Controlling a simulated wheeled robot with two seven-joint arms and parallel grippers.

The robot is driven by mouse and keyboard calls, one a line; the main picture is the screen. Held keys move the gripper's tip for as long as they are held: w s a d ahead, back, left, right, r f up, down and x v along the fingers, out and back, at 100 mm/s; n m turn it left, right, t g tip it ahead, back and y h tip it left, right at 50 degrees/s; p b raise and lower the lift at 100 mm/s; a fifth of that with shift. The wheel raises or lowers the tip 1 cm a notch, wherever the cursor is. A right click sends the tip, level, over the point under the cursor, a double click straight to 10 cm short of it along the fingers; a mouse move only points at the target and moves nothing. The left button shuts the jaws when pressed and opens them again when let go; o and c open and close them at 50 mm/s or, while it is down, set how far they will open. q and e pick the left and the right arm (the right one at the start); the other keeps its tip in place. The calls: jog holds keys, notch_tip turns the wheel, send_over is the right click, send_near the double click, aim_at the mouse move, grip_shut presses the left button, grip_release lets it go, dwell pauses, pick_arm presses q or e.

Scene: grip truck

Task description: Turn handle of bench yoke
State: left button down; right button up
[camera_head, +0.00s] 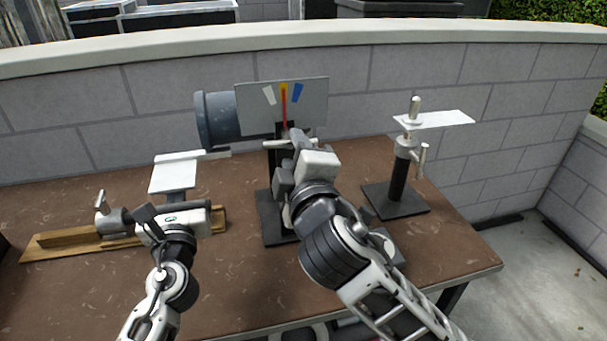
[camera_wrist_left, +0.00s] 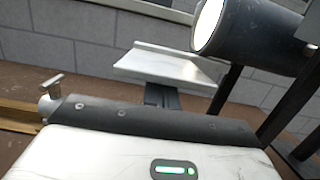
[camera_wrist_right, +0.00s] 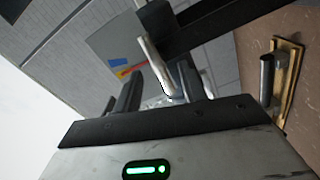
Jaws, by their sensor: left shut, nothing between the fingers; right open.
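The bench yoke has a grey gauge plate (camera_head: 310,100) with white, yellow and blue marks and a red pointer near the yellow one. Its pale bar handle (camera_head: 277,143) is below the plate, partly hidden by my right gripper (camera_head: 292,158). In the right wrist view the handle (camera_wrist_right: 155,66) appears between the open fingers; I cannot tell whether they touch it. The gauge plate (camera_wrist_right: 115,60) is beyond. My left gripper (camera_head: 148,214) is shut and empty, low over the left side of the bench, apart from the yoke. Its fingertips are hidden in the left wrist view.
A dark grey cylinder (camera_head: 216,120) is left of the plate. A white-topped stand (camera_head: 172,177) is behind my left gripper. A wooden board (camera_head: 60,247) with a metal clamp lies left. Another stand (camera_head: 398,180) with a side handle is at right. A block wall (camera_head: 420,90) closes the back.

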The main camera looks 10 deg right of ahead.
jog(key=s, duration=0.7)
jog(key=shift+s, duration=0.2)
